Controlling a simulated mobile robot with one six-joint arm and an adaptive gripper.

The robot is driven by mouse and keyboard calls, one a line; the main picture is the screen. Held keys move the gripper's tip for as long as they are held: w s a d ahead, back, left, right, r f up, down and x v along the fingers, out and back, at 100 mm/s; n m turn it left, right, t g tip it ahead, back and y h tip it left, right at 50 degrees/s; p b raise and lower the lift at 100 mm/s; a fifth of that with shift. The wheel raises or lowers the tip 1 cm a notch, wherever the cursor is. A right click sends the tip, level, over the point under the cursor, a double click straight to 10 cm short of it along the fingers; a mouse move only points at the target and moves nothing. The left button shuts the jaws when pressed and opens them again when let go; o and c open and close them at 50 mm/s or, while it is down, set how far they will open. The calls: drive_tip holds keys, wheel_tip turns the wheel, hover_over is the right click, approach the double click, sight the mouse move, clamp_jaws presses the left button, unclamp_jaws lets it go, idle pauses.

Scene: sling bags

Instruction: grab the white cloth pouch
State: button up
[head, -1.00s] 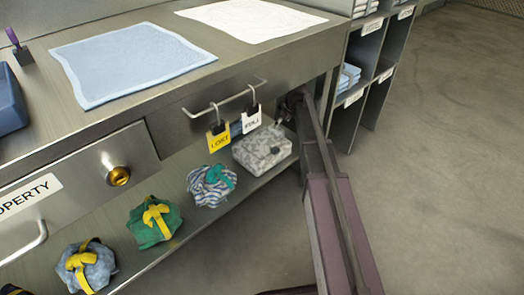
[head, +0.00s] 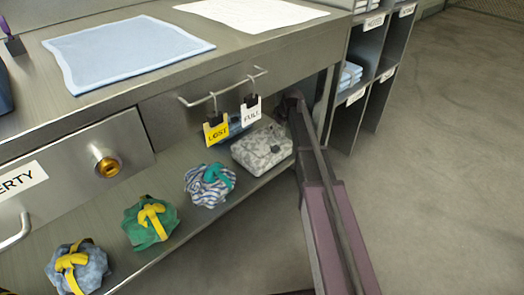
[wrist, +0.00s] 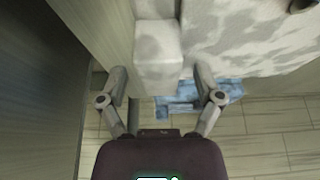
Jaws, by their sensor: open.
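The pouch (head: 262,147), pale with grey mottling, lies on the lower shelf under the counter, at the right end of a row of bundles. My arm reaches in beside its right side in the head view, where my gripper itself is not clearly visible. In the wrist view my gripper (wrist: 160,74) is open, one finger on each side of a pale block-like part (wrist: 158,52) with a grey patch. This seems to belong to the mottled pouch, whose broad surface (wrist: 260,40) fills the upper right. I cannot tell whether the fingers touch it.
Left of the pouch sit a striped bundle (head: 209,185), a green bundle (head: 151,222) and a blue-grey bundle (head: 77,267). Yellow (head: 216,129) and white tags (head: 251,110) hang from a rail above. A cubby rack (head: 362,90) stands right; floor beyond is open.

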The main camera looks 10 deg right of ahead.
idle(0.3)
clamp_jaws()
drive_tip(key=shift+r, duration=0.15)
idle(0.3)
wheel_tip(320, 180, up, 4)
drive_tip(key=p, duration=0.4)
drive_tip(key=s+d, duration=1)
drive_tip(key=s, duration=0.4)
drive_tip(key=shift+s+d+f, duration=0.25)
drive_tip(key=shift+s+f, duration=0.05)
drive_tip(key=shift+f, duration=0.1)
